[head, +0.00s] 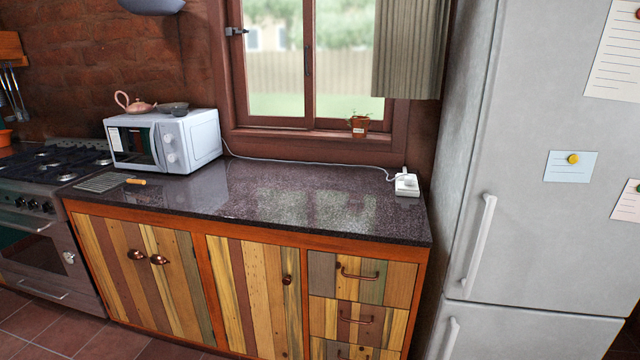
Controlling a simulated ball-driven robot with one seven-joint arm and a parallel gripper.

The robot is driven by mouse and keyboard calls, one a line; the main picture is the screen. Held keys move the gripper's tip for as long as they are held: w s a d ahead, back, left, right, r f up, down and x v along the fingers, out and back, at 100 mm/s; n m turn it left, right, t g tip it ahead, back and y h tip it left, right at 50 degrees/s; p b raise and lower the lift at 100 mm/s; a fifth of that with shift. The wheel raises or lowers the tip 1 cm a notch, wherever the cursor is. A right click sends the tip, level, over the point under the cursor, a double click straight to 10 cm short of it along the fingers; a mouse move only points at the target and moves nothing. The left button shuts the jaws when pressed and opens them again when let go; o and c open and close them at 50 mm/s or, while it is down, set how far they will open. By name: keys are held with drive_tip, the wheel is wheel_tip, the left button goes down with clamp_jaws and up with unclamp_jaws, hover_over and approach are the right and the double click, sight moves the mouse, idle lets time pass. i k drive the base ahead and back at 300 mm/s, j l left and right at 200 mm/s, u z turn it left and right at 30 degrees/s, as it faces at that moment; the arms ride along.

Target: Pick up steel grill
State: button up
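A flat steel grill (102,182) with a thin wire grid lies on the dark countertop, at its left end in front of the microwave. A short yellow-orange handle (135,181) shows at its right side; I cannot tell for sure whether it is joined to the grill. Nothing covers the grill in this view. My gripper is not in view.
A white microwave (195,140) with a pink teapot (134,104) and a dark bowl on top stands behind the grill. A gas stove (45,170) is on the left. The countertop's middle (290,195) is clear. A fridge (560,190) stands at right.

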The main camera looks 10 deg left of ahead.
sight(104, 183)
drive_tip(key=i+j+u, duration=0.1)
drive_tip(key=i+u, duration=0.3)
drive_tip(key=i, duration=0.25)
drive_tip(key=i+l+u, duration=0.1)
drive_tip(key=i+u, duration=0.3)
drive_tip(key=i, duration=0.2)
drive_tip(key=i+l+u, duration=0.4)
drive_tip(key=i, duration=0.2)
drive_tip(key=i+j, duration=0.05)
drive_tip(key=j, duration=0.05)
